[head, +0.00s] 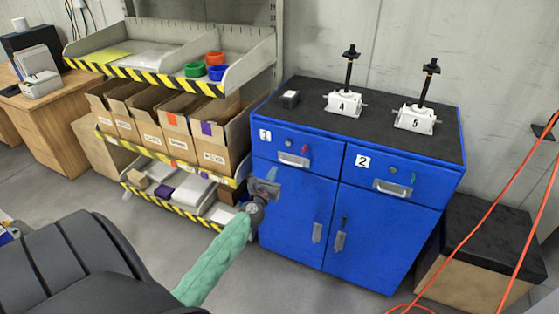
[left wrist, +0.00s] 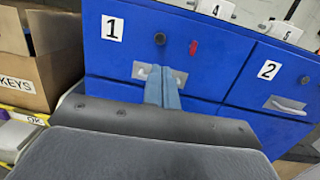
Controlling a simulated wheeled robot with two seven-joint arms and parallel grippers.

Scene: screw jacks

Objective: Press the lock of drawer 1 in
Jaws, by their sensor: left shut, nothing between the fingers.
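Drawer 1 (head: 275,147) is the left drawer of the blue cabinet and looks closed. Its lock (head: 288,142) is a small round piece right of the "1" label; it is a dark round knob (left wrist: 160,38) in the left wrist view. A small red mark (head: 306,148) is right of the lock. The grey handle (head: 293,160) is below it. My left gripper (head: 270,174) is shut and empty, in front of the cabinet's left side, lower than the lock. In the left wrist view its fingertips (left wrist: 161,68) overlap the handle, below the lock; contact cannot be told. My right gripper is out of view.
Drawer 2 (head: 375,178) is to the right, with a green mark. A shelf with cardboard boxes (head: 178,125) is close on the left. Orange cables hang at right.

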